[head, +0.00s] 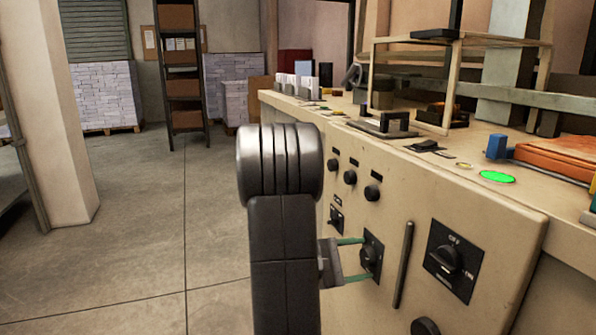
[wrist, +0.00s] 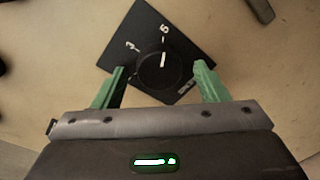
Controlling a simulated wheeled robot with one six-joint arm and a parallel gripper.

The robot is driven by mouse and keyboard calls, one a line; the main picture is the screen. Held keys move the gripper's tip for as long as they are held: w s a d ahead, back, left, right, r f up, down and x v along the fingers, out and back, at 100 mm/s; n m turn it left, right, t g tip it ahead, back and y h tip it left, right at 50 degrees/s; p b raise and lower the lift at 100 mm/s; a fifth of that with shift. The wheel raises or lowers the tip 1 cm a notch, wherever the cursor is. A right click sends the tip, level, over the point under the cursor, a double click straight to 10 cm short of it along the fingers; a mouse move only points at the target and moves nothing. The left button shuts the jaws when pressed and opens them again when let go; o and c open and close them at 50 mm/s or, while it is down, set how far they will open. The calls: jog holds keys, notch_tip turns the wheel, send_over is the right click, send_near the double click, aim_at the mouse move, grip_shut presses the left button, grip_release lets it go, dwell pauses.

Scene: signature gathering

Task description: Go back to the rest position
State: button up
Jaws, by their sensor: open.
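My gripper (head: 363,258) is in front of the machine's beige front panel, its two green fingers spread apart. They point at a black rotary knob (head: 369,256) on a dark square plate. In the wrist view the open fingers (wrist: 160,70) lie on either side of the same knob (wrist: 158,78), with a gap to each side. The knob's white mark points up toward the numeral 5 on the plate; a 3 is to its left. I cannot tell whether the fingertips touch the plate. My arm hides part of the panel in the head view.
A larger OFF/ON knob (head: 447,259) and a vertical bar handle (head: 403,265) are to the right of the gripper. Several small knobs (head: 350,177) are above. The floor (head: 150,220) to the left is open.

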jog(key=n+p, duration=0.4)
jog(key=p, duration=0.1)
jog(key=n+p, duration=0.2)
jog(key=p, duration=0.1)
jog(key=shift+r+h, duration=0.25)
jog(key=shift+h, duration=0.05)
jog(key=n+p, duration=0.3)
jog(key=shift+f, duration=0.1)
jog(key=shift+f+n+p, duration=0.15)
jog(key=shift+n+p, duration=0.55)
jog(key=shift+p, duration=0.05)
